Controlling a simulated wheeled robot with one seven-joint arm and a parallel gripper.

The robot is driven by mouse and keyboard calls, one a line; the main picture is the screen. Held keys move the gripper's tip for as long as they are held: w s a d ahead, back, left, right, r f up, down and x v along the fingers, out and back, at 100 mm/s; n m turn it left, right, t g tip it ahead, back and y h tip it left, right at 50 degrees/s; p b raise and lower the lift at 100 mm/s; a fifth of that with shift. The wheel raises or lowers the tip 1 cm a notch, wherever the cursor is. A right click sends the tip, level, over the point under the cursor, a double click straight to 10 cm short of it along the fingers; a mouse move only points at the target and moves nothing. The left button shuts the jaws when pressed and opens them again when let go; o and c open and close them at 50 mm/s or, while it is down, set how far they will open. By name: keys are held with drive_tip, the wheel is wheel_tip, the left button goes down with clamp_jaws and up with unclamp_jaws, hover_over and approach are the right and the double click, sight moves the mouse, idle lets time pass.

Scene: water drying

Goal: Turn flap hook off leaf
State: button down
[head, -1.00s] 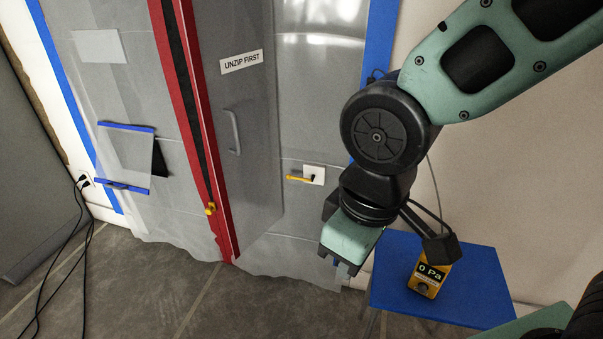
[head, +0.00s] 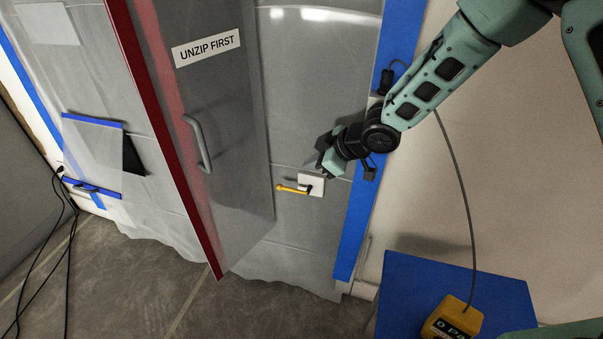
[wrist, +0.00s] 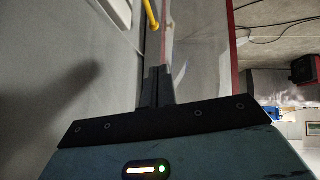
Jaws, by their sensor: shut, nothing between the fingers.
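The flap hook is a yellow lever (head: 292,189) on a white square plate (head: 311,185), fixed to the plastic sheet. It lies nearly level and points left toward the grey door leaf (head: 222,130); whether it touches the leaf I cannot tell. My gripper (head: 310,167) is just above the plate and lever, shut and empty. In the wrist view the shut fingers (wrist: 156,88) point at the lower end of the yellow lever (wrist: 151,16), with a gap between them. The white plate (wrist: 121,10) is partly cut off at the top there.
A blue-edged flap (head: 93,155) is at left.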

drive_tip(key=shift+w+d+f, duration=0.2)
drive_tip(key=shift+w, duration=0.2)
hover_over(282, 186)
drive_tip(key=s+d, duration=0.2)
wheel_tip(282, 186, down, 7)
drive_tip(key=f, duration=0.1)
drive_tip(key=f+p, duration=0.1)
drive_tip(key=shift+d+f, duration=0.2)
drive_tip(key=shift+f, duration=0.1)
drive_tip(key=shift+w+f, duration=0.2)
drive_tip(key=shift+f, duration=0.4)
